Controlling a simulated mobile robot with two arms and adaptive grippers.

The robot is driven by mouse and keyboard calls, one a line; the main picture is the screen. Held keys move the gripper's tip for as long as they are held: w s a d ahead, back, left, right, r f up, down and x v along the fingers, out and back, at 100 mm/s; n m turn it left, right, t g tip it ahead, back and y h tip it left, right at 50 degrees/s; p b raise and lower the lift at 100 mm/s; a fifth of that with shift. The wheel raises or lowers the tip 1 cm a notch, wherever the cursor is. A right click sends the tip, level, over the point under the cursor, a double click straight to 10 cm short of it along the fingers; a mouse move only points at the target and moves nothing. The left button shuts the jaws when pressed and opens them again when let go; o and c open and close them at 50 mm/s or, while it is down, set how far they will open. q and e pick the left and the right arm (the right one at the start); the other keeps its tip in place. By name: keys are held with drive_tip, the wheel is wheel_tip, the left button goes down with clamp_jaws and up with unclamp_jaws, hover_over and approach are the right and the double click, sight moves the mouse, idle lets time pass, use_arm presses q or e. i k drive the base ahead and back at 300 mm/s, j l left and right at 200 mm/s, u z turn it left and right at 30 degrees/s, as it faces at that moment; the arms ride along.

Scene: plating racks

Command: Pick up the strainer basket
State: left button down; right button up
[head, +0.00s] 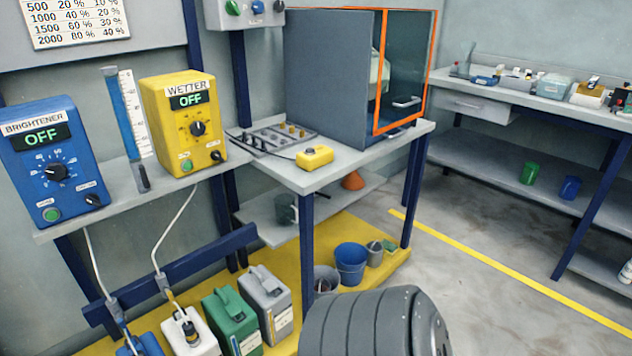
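I cannot make out a strainer basket for certain in the head view. Several containers stand on the yellow platform (345,228) under the middle table: a blue bucket (350,266), a grey bucket (326,279) partly hidden by a table leg, and a small grey container (374,254). They are too small to tell whether one is a strainer. Neither of my grippers is in view.
The middle table (335,163) carries a cabinet (330,75) with an orange frame and a yellow box (314,157). Jugs (231,318) stand at the lower left. A bench (525,103) runs along the right. Floor beyond the yellow line (500,268) is clear.

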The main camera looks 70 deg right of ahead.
sight(375, 249)
drive_tip(key=z, duration=2.8)
